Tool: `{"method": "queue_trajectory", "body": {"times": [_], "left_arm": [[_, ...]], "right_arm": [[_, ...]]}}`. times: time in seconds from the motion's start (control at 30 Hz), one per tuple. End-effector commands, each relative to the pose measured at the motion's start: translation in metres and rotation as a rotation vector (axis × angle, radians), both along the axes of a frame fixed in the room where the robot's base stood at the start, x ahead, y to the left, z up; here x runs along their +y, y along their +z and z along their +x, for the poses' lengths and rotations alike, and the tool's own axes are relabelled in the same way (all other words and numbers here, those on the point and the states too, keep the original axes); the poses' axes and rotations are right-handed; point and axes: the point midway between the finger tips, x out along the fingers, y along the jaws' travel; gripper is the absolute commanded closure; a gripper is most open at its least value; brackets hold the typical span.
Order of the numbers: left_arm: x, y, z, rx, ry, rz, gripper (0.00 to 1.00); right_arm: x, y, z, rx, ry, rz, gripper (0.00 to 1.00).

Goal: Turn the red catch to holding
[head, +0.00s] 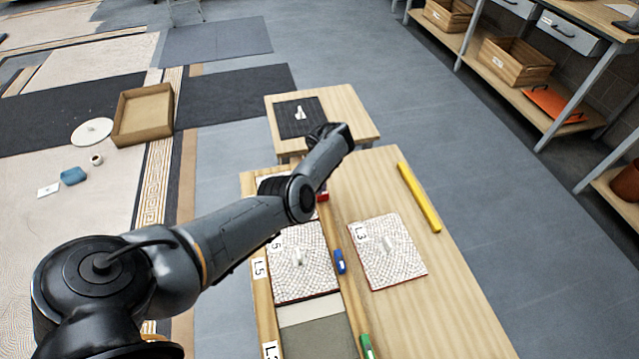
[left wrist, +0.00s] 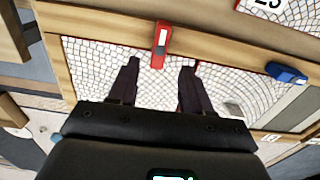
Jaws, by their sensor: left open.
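The red catch (left wrist: 161,44) sits on the wooden rail (left wrist: 110,32). In the left wrist view it points across the rail, its near end over the edge of a white mosaic panel (left wrist: 90,62). In the head view only a small part of the red catch (head: 323,197) shows beside my left arm. My left gripper (left wrist: 160,67) is open, with one dark finger on each side of the catch's near end; nothing is visibly gripped. I cannot tell whether the fingers touch it. My right gripper is not in view.
A blue catch (head: 340,261) and a green catch (head: 367,346) sit farther along the rail. Panel L5 (head: 304,275) lies in the frame; panel L3 (head: 400,265) lies on the bench to the right. A yellow bar (head: 419,197) lies near the bench's right edge.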

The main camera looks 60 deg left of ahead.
Motion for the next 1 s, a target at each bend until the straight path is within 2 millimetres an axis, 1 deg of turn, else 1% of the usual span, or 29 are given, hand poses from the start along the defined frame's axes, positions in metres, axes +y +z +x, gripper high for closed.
{"method": "queue_trajectory", "body": {"times": [0.03, 0.2, 0.77, 0.87, 0.97, 1.0], "left_arm": [[0.0, 0.009, 0.0, 0.0, 0.001, 0.0, 0.51], [0.0, 0.02, 0.0, 0.0, 0.001, 0.0, 0.51], [0.002, 0.02, -0.001, 0.0, -0.006, 0.006, 0.51], [0.011, 0.019, -0.005, -0.003, -0.04, 0.037, 0.51], [0.029, 0.019, -0.014, -0.008, -0.124, 0.101, 0.51], [0.037, 0.019, -0.017, -0.009, -0.178, 0.136, 0.51]], "right_arm": [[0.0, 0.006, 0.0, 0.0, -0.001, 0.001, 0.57], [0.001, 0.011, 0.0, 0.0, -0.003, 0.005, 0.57], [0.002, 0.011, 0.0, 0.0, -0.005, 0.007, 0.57], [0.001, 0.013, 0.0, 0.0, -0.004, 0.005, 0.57], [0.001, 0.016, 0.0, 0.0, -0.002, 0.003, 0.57], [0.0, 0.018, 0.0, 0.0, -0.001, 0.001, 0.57]]}}
